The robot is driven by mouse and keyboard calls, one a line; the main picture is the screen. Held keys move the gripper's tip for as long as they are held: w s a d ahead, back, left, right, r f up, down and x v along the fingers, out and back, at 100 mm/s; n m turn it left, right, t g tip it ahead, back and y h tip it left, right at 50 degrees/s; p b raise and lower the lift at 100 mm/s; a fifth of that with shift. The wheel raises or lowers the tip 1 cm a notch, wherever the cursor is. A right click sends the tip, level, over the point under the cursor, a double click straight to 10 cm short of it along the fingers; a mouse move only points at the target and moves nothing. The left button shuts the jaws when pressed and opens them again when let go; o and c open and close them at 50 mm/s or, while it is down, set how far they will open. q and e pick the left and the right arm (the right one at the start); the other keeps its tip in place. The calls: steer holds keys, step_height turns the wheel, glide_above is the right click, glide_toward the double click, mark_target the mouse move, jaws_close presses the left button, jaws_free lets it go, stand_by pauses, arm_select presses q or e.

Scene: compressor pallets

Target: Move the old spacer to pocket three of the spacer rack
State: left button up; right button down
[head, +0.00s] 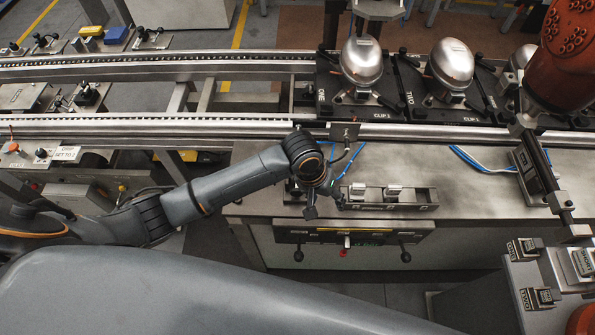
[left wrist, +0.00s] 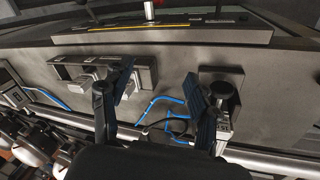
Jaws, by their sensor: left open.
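The spacer rack (head: 418,206) is a low grey tray on the steel bench, just right of my left gripper (head: 325,203). Pale blocks (head: 393,191) sit in its left and middle pockets; the right pocket looks empty. In the left wrist view the rack (left wrist: 148,78) appears at upper left, seen from the opposite side. There the left gripper (left wrist: 155,108) is open, its dark fingers apart with bench and blue cable between them and nothing held. I cannot tell which block is the old spacer. My right gripper is not in view.
A small grey plate with a dark round knob (left wrist: 222,90) lies beside the right finger. Blue cables (head: 478,160) lie on the bench. Behind runs a conveyor rail (head: 220,130) with silver domed compressors (head: 361,62) on black pallets. Bare bench shows right of the rack.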

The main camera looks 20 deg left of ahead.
arm_select(q)
steer(key=w+a+r+n+y, duration=0.1)
steer(key=w+a+r, duration=0.1)
steer(key=a, duration=0.1)
steer(key=w+a+r+n+y, duration=0.1)
steer(key=w+a, duration=0.2)
steer(key=w+a+r+n+g+y+p, duration=0.1)
steer(key=w+a+r+n, duration=0.1)
steer(key=a, duration=0.1)
steer(key=shift+w+a+r, duration=0.25)
steer(key=shift+w+r, duration=0.1)
steer(key=shift+w, duration=0.05)
steer(key=shift+w+a+r, duration=0.15)
steer(key=shift+a+r, duration=0.05)
steer(key=shift+a, duration=0.15)
steer(key=shift+f, duration=0.1)
step_height(320, 180, down, 6)
steer(key=b, duration=0.7)
steer(key=shift+d+f+p, duration=0.1)
steer(key=shift+f+p, duration=0.15)
steer(key=shift+p, duration=0.15)
steer(key=shift+f, duration=1.2)
steer(key=shift+r, duration=0.1)
